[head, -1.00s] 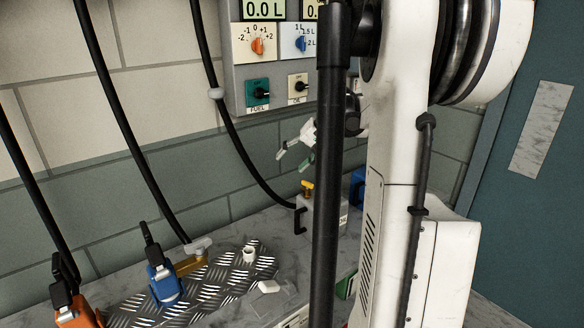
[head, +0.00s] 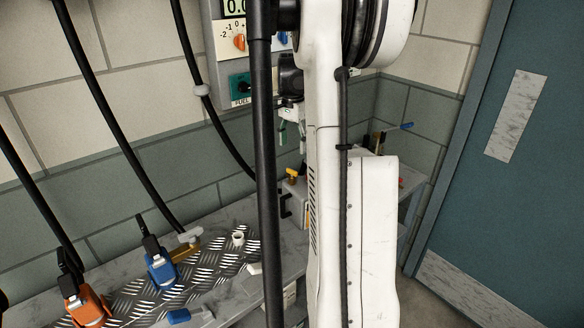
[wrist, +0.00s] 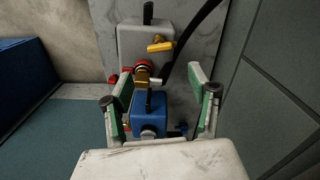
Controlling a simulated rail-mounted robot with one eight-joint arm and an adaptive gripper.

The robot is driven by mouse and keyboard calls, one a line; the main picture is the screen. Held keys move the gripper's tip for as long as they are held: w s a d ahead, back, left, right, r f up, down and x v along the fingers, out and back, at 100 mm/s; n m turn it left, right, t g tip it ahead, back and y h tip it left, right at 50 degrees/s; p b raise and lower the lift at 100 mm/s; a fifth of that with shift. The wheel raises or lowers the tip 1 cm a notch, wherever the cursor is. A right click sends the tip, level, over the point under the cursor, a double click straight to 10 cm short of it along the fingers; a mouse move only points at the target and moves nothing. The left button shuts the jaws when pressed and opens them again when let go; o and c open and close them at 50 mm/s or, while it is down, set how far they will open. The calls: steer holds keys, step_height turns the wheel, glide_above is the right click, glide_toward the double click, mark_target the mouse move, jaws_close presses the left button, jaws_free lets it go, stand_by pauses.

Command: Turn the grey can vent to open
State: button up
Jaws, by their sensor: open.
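The grey can (wrist: 136,45) stands at the top of the wrist view, with a black handle. A yellow fitting (wrist: 160,46), apparently its vent, lies roughly crosswise at the can's right side. In the head view the grey can (head: 299,190) is partly hidden by my arm, and its yellow fitting (head: 292,173) shows on top. My gripper (wrist: 160,102) is open, its green-padded fingers apart on either side of a blue can (wrist: 150,112) seen between them; I cannot tell contact. The grey can is beyond the fingertips. In the head view my gripper (head: 286,125) is mostly hidden.
A red and brass fitting (wrist: 142,70) stands between the blue and grey cans. A black hose (wrist: 190,40) runs by the grey can. Orange (head: 86,306) and blue (head: 161,270) nozzles sit on a metal plate (head: 205,270). A control panel (head: 224,60) hangs on the wall.

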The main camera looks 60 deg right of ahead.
mark_target(292, 172)
step_height(292, 172, down, 10)
steer(key=shift+r, duration=0.25)
steer(key=c, duration=1.2)
steer(key=shift+o, duration=0.2)
